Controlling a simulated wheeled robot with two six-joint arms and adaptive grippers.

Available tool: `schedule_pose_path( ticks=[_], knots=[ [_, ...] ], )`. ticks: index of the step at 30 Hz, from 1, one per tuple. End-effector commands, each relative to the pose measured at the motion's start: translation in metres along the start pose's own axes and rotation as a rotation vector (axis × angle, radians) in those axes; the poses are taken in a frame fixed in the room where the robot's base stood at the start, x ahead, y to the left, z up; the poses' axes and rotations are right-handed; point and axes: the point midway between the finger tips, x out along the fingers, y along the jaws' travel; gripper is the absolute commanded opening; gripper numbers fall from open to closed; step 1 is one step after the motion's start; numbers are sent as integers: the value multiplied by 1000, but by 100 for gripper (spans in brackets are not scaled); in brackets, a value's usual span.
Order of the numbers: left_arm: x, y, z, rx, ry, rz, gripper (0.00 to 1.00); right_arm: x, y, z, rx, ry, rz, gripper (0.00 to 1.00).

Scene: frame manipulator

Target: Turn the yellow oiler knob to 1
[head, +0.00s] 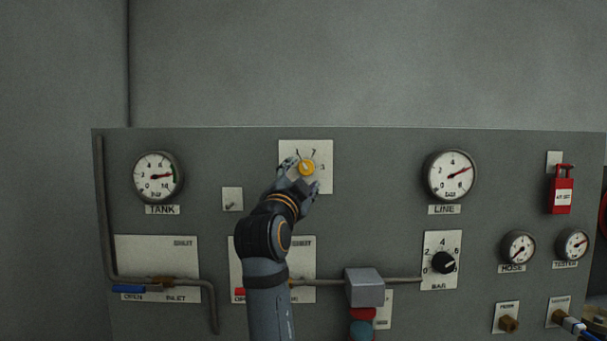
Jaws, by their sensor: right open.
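The yellow oiler knob (307,168) sits on a white plate (323,149) at the upper middle of the grey panel. The plate shows marks around the knob, with a 1 at the upper left and a 3 at the right. My right gripper (304,174) is at the knob, its open fingers on the left and lower right of it. Whether the fingers touch the knob cannot be told. The lower part of the plate is hidden behind the gripper. The knob's pointer direction is too small to read surely. My left gripper is not in view.
The TANK gauge (158,176) and a small switch plate (232,199) are to the left. A grey box (364,287) sticks out below, right of my arm.

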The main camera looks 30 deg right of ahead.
Motion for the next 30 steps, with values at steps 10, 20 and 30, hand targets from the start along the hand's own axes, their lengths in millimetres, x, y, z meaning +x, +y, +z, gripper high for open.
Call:
schedule_pose_path(
  ticks=[10,20,30],
  knots=[
    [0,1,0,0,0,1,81,-46,0,0,1,-2,0,59],
    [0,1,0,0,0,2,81,-48,0,0,0,0,0,59],
    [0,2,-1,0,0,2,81,-48,22,25,-56,-54,21,59]
  ],
)
